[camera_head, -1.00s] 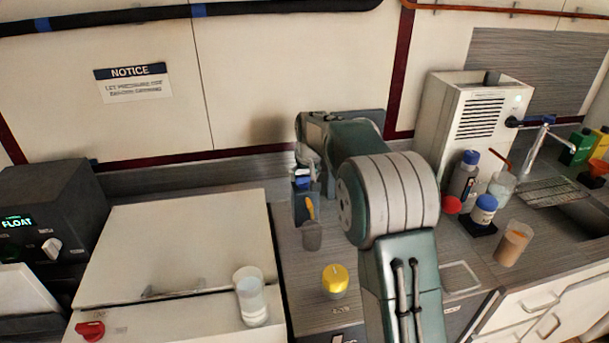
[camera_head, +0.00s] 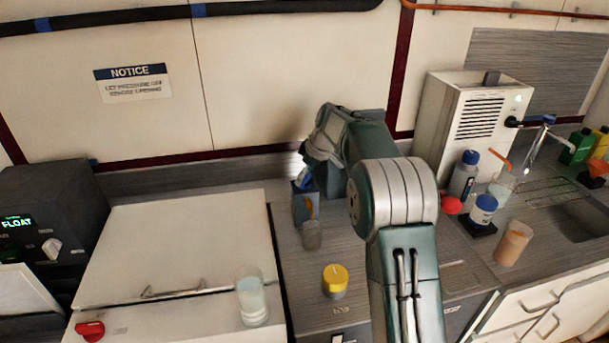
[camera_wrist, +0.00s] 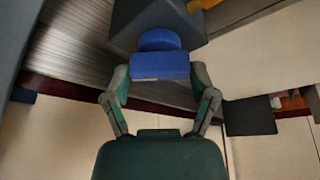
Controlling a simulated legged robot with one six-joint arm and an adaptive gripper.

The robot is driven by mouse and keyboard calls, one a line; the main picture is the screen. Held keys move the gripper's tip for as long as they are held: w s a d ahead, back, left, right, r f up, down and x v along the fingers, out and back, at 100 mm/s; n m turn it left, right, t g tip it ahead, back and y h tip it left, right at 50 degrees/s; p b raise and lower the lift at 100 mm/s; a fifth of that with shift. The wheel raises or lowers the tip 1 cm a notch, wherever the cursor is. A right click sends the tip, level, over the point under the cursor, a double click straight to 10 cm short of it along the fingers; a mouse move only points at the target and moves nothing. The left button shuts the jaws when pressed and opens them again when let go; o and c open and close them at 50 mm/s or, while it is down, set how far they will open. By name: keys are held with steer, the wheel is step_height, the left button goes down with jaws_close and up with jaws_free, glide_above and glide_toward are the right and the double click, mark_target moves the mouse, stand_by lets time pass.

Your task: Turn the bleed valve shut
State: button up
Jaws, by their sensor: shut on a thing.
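A blue valve handle (camera_head: 305,178), which I take for the bleed valve, sits on top of a dark grey box (camera_head: 299,208) at the back of the counter, left of my arm. In the wrist view the blue handle (camera_wrist: 160,66) has a flat bar and a round hub behind it, against the dark box (camera_wrist: 158,14). My gripper (camera_wrist: 160,74) has one finger on each side of the bar and is shut on it. In the head view my wrist leans over the handle and hides part of it. The fingertip contact is hard to see.
A grey cup (camera_head: 312,236) stands just in front of the box, and a yellow-topped knob (camera_head: 335,278) is nearer. Bottles, including a blue-capped one (camera_head: 483,211), stand right of my arm.

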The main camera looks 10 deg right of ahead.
mark_target(315, 183)
steer(key=n, duration=0.1)
steer(key=n+g, duration=0.1)
steer(key=n, duration=0.2)
steer(key=shift+f+g+y, duration=0.25)
steer(key=shift+g+y, duration=0.05)
steer(key=shift+w+n+g, duration=0.1)
steer(key=shift+n+g, duration=0.5)
steer(key=shift+n, duration=1.2)
steer(key=o, duration=1)
steer(key=shift+d+r, duration=0.1)
steer(key=shift+r, duration=0.1)
steer(key=v, duration=0.6)
steer(key=shift+w+d+r, duration=0.2)
steer(key=shift+r, duration=0.05)
steer(key=shift+d+r, duration=0.1)
steer(key=shift+r, duration=0.2)
